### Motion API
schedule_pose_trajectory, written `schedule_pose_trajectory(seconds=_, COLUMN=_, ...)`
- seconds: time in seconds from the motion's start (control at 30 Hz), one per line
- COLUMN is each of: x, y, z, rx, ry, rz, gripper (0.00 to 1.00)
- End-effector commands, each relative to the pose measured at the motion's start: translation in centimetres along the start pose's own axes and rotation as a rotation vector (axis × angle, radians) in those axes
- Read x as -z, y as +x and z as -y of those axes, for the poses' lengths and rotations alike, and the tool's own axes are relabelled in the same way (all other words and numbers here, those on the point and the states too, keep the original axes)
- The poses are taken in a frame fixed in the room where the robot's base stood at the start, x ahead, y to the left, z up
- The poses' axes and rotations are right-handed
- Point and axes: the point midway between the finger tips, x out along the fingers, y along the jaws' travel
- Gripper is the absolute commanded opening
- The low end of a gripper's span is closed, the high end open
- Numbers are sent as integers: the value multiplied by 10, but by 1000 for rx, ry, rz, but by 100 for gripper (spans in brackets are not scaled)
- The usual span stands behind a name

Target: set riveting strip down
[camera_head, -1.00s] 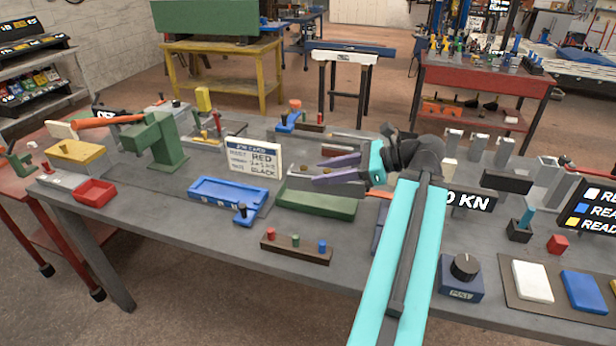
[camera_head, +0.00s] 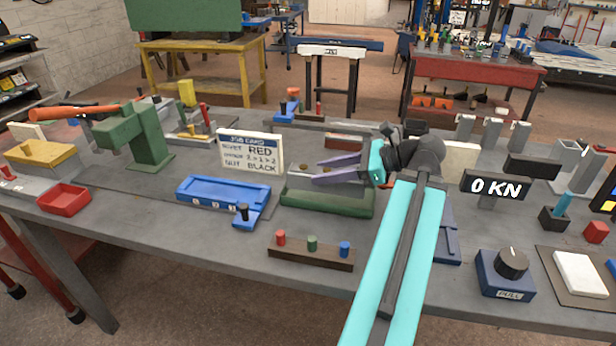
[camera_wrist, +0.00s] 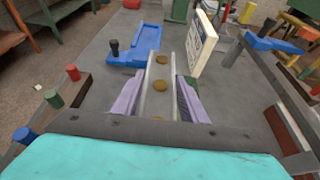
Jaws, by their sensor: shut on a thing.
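The riveting strip (camera_wrist: 151,101) is a pale grey bar with round brass-coloured spots along it. In the wrist view it lies between the two purple fingers of my gripper (camera_wrist: 158,103), which is shut on it. In the head view my gripper (camera_head: 316,172) is over the long green tray (camera_head: 327,202), near the middle of the bench. The strip is hard to make out there, and I cannot tell whether it touches the tray.
A job card (camera_head: 250,153) stands upright close to the fingertips. A blue tray (camera_head: 222,192) is left of the green one. A dark peg block (camera_head: 310,253) is in front. A green press (camera_head: 137,140) stands at left. Bare grey bench lies at front left.

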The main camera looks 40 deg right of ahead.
Motion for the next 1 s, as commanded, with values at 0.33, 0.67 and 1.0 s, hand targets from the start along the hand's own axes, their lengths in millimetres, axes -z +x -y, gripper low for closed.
schedule_pose_trajectory(seconds=0.33, x=3, y=6, z=-2, rx=-7, ry=-4, rz=2, gripper=2)
schedule_pose_trajectory(seconds=0.67, x=0, y=8, z=-2, rx=-12, ry=-5, rz=3, gripper=2)
schedule_pose_trajectory(seconds=1.0, x=-4, y=9, z=6, rx=-12, ry=-4, rz=5, gripper=2)
